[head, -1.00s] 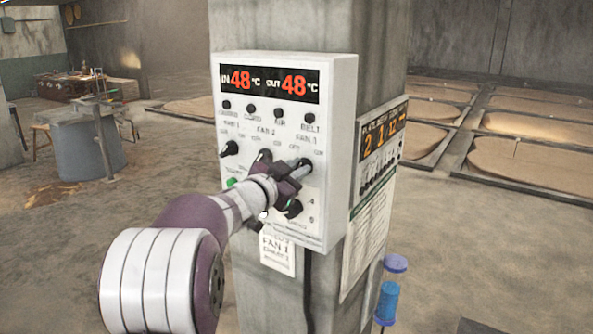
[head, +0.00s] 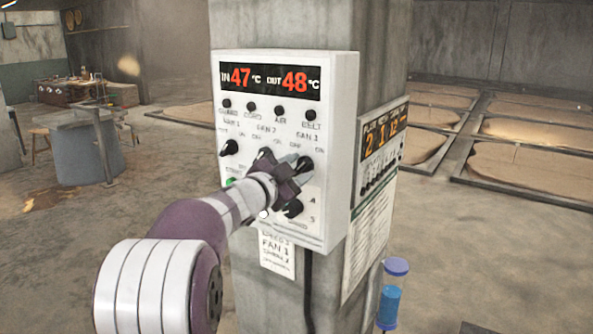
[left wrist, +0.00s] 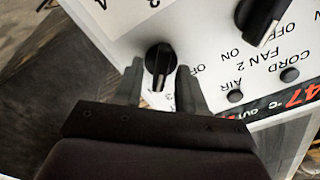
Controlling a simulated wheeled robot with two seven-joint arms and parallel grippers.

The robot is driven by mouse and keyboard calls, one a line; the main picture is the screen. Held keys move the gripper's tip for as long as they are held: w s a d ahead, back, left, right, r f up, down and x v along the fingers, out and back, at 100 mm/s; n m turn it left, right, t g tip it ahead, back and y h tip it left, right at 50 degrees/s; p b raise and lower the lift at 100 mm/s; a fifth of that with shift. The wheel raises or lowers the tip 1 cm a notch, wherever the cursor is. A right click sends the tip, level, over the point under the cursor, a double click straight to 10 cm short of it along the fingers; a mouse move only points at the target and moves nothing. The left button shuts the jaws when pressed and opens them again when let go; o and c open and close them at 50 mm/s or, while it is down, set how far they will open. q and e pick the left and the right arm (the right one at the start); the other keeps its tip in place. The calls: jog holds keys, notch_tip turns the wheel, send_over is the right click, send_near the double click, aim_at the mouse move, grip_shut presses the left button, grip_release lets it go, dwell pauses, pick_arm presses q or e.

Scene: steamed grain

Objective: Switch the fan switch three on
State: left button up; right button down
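The white control panel (head: 335,140) on a pillar carries a row of three black knobs. The rightmost knob (head: 305,164) is at my left gripper (head: 298,172); its label is hard to read. In the left wrist view this knob (left wrist: 160,59) stands between the two fingertips of the left gripper (left wrist: 160,75), with gaps on both sides. The fingers are open and the knob's grip lies nearly upright in that view. The middle knob (left wrist: 262,15), by the FAN 2 label, is tilted. My right gripper is not in view.
The left knob (head: 229,147), a green button (head: 231,182) and a lower black knob (head: 293,208) are on the same panel. A second panel (head: 378,150) is on the pillar's right side. A blue cylinder (head: 390,297) stands low beside the pillar.

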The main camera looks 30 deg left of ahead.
pick_arm(q)
jog(key=s+b, duration=0.3)
jog(key=s, duration=0.9)
jog(key=shift+s+a, duration=0.3)
jog(key=shift+a, duration=0.15)
